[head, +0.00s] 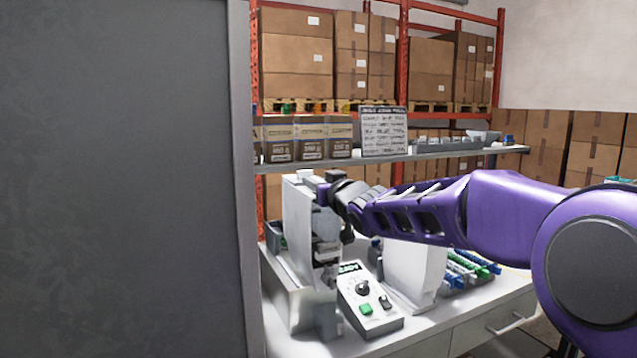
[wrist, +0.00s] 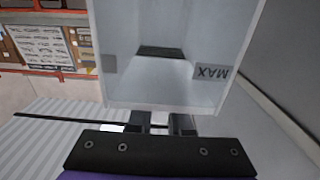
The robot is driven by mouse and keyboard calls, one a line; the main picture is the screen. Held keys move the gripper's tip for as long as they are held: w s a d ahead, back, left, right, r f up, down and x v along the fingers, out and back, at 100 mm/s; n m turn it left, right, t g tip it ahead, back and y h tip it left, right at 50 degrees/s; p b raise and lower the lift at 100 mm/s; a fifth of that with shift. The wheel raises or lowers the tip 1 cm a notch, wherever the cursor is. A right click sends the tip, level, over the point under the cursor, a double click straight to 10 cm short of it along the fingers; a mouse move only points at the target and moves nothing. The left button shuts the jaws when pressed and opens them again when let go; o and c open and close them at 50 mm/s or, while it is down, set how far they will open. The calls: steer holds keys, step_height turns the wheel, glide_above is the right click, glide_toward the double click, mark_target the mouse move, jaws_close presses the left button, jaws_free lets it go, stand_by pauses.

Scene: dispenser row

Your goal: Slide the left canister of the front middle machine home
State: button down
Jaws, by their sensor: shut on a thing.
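A clear canister (wrist: 180,85) with an upside-down MAX label fills the upper middle of the wrist view. My gripper (wrist: 160,124) is shut at its near edge; the exact part it grips is hard to see. In the head view my gripper (head: 326,206) is at the upper part of a white machine (head: 297,215), and the arm hides much of that spot. How far the canister sits in the machine cannot be told.
A control box (head: 368,302) with a knob and buttons lies in front. Another white housing (head: 415,268) and blue and green parts (head: 470,268) are to the right. A large grey panel (head: 120,180) blocks the left. A shelf (head: 440,152) with boxes runs behind.

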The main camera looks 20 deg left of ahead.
steer(key=shift+w+a, duration=0.35)
steer(key=shift+a, duration=0.2)
steer(key=shift+w+a+f, duration=0.45)
steer(key=shift+w+f, duration=0.05)
steer(key=shift+f, duration=0.2)
steer(key=shift+f+b, duration=0.1)
steer(key=shift+b, duration=0.25)
steer(key=shift+f+b, duration=0.45)
steer(key=shift+f, duration=0.1)
steer(key=c, duration=0.8)
jaws_free()
steer(key=shift+o, duration=0.2)
